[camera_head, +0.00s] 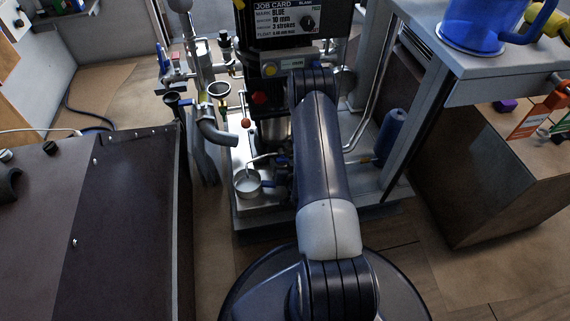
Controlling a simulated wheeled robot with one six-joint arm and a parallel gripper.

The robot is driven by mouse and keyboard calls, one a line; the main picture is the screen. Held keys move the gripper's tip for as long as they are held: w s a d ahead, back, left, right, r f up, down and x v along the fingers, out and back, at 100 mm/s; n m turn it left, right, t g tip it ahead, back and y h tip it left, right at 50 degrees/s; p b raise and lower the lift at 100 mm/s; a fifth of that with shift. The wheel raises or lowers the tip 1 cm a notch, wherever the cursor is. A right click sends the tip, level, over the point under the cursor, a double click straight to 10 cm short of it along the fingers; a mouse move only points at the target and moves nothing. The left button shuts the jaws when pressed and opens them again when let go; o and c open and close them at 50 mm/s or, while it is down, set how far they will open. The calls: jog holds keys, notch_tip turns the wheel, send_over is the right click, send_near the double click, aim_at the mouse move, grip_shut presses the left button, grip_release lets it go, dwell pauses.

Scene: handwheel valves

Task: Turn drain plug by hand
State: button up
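I cannot pick out the drain plug with certainty. A machine on a grey metal base (290,210) stands in the middle. Low at its front, a small white cup (247,183) sits below a thin bent metal pipe (262,158). Small blue-tipped fittings (281,160) are just right of the cup, partly behind my arm. My arm reaches up the middle of the picture and covers part of the machine's front. My gripper is not visible; it seems hidden behind the arm.
A dark cabinet (110,230) stands at left. A grey bench (495,75) with a blue jug (488,22) is at right, above a brown box (500,170).

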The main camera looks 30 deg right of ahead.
jog(key=c, duration=1)
jog(key=shift+d+f+m+t+y+b, duration=0.25)
jog(key=shift+m+y+b, duration=0.25)
jog(key=shift+m+b, duration=0.45)
jog(key=shift+s+r+m+t+y+b, duration=0.1)
jog(key=shift+m+t+y+b, duration=0.25)
jog(key=shift+m+y+b, duration=0.35)
jog(key=o, duration=1)
jog(key=p+v, duration=0.3)
jog(key=v, duration=0.7)
jog(key=shift+s, duration=0.35)
